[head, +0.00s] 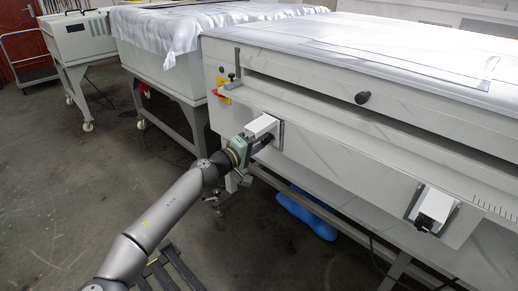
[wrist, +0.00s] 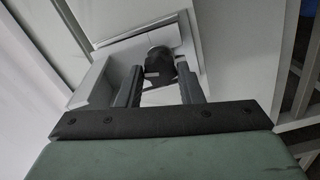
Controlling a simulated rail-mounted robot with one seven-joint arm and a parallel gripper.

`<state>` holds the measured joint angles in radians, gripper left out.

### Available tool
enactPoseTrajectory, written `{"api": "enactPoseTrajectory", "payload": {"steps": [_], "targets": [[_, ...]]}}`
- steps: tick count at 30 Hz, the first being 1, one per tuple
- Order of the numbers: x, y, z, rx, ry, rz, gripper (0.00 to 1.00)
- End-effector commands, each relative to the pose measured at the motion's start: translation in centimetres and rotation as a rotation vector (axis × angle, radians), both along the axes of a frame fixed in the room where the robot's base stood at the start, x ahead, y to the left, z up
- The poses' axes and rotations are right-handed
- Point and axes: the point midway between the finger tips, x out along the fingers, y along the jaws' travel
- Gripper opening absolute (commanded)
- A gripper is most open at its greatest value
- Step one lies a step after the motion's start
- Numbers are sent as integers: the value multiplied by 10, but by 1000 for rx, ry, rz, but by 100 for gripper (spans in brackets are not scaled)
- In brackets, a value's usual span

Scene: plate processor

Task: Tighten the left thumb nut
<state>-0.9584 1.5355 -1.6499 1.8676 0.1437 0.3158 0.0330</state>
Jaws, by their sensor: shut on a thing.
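The left thumb nut (wrist: 158,62) is a dark round knob under a white bracket (head: 264,125) on the left of the machine's front. In the wrist view, my gripper (wrist: 162,72) has its two dark fingers on either side of the nut, shut on it. In the head view, my gripper (head: 260,143) reaches the bracket from the lower left and mostly hides the nut. The nut's thread and how tight it sits cannot be seen.
A second white bracket (head: 436,204) with a black thumb nut (head: 424,223) is at the right. A black knob (head: 362,98) sticks out above. A red-handled lever (head: 217,92) is at the left corner. A blue object (head: 310,217) lies under the machine.

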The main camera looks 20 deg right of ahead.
Motion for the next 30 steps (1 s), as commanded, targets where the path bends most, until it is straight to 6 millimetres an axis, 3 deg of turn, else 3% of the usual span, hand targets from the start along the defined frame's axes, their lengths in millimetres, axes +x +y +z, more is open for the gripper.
{"api": "enactPoseTrajectory", "payload": {"steps": [30], "targets": [[-1, 0, -4, 330, -906, -1, 11]]}}
